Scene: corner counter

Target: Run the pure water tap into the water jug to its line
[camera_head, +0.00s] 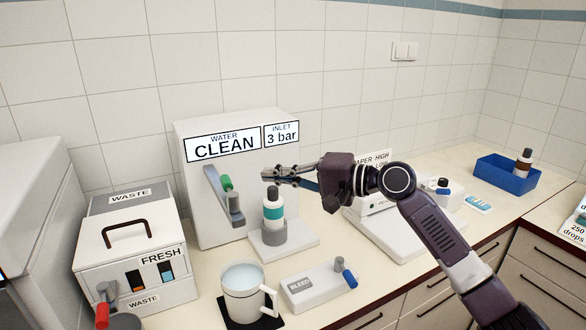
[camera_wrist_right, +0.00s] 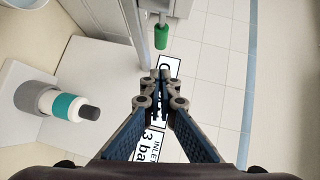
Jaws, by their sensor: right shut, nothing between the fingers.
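The water jug (camera_head: 243,300), white with a handle on its right, stands upright on a dark mat (camera_head: 231,321) at the front of the counter. A pale surface shows inside its rim; I cannot make out a line. The tap is a grey lever piece with a green tip (camera_head: 226,184) on the front of the white unit marked WATER CLEAN (camera_head: 203,238). The green tip also shows in the right wrist view (camera_wrist_right: 163,36). My right gripper (camera_head: 266,174) is shut and empty, right of the green tip and apart from it. My left gripper is not in view.
A bottle with a teal band (camera_head: 273,210) stands on a grey holder just below my right gripper. A BLEED box (camera_head: 318,285) lies right of the jug. A FRESH/WASTE box (camera_head: 135,250) stands left. A blue tray (camera_head: 495,178) is far right.

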